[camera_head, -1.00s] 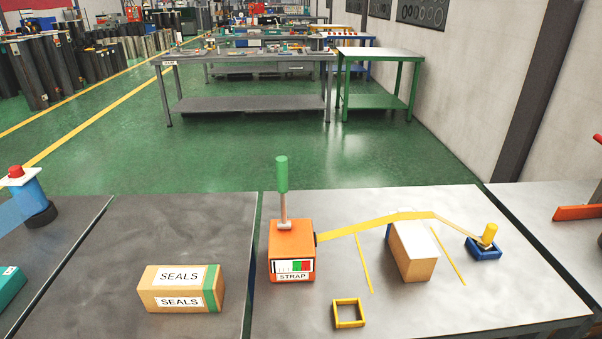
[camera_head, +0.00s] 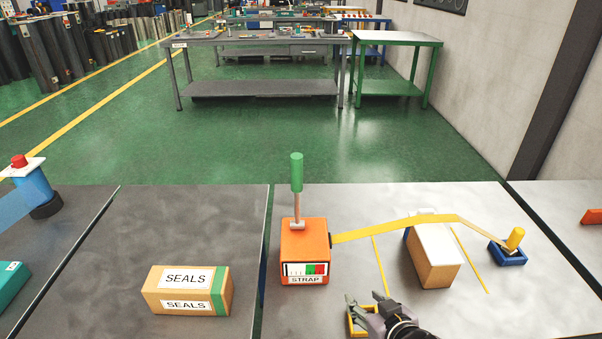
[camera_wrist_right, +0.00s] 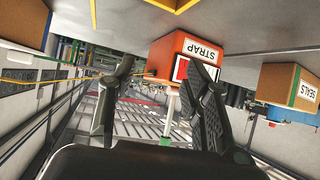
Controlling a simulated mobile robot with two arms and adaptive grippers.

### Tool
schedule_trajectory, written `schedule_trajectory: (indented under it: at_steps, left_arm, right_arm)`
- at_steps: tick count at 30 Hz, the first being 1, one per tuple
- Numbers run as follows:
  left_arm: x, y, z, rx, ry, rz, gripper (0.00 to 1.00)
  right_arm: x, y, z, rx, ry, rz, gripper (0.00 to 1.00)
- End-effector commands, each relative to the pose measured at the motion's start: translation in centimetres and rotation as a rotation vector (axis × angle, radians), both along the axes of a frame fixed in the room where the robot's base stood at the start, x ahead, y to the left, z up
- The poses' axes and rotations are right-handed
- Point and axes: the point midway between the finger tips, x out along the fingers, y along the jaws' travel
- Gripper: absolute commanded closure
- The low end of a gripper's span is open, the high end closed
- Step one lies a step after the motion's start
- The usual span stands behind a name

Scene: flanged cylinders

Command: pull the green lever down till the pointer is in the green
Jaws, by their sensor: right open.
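The green lever (camera_head: 297,173) stands upright on its metal rod on top of the orange STRAP box (camera_head: 304,240). The box's front scale (camera_head: 303,269) has white, green and red parts. A dark mark is at the white left end; the pointer is too small to read surely. My right gripper (camera_head: 365,299) is open and empty, low at the right front of the box, apart from the lever. In the right wrist view the orange box (camera_wrist_right: 180,52) and the lever's green grip (camera_wrist_right: 167,131) show between the open fingers (camera_wrist_right: 162,72). My left gripper is out of view.
A yellow strap (camera_head: 390,227) runs right from the box over a white-topped carton (camera_head: 434,262) to a blue block (camera_head: 508,253) with a yellow peg. A yellow square frame (camera_head: 351,324) lies partly behind my right gripper. A SEALS carton (camera_head: 187,291) stands left on the neighbouring table.

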Motion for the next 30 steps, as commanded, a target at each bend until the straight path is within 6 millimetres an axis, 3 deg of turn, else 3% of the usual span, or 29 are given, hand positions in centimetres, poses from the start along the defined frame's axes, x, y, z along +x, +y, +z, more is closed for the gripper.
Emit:
schedule_trajectory:
  at_steps: [1, 3, 6, 9, 12, 20, 30]
  left_arm:
    - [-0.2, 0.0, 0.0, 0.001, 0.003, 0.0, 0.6]
    - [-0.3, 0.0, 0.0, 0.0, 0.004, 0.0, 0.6]
    - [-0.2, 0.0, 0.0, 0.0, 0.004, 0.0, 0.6]
    - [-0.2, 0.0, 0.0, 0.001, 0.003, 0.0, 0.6]
    - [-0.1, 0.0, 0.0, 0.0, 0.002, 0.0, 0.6]
    - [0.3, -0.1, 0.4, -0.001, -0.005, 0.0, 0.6]
    - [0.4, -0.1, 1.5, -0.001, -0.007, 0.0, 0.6]
  right_arm:
    - [2.1, 0.7, 2.8, 0.018, -0.091, 0.034, 0.55]
    - [4.3, 1.8, 6.6, 0.061, -0.206, 0.087, 0.55]
    - [6.4, 3.3, 11.6, 0.121, -0.346, 0.169, 0.55]
    - [7.4, 4.3, 15.3, 0.17, -0.441, 0.242, 0.55]
    - [7.7, 4.9, 17.5, 0.204, -0.493, 0.291, 0.55]
    - [8.8, 5.9, 18.9, 0.227, -0.52, 0.319, 0.55]
    - [14.4, 9.6, 19.0, 0.225, -0.521, 0.319, 0.55]
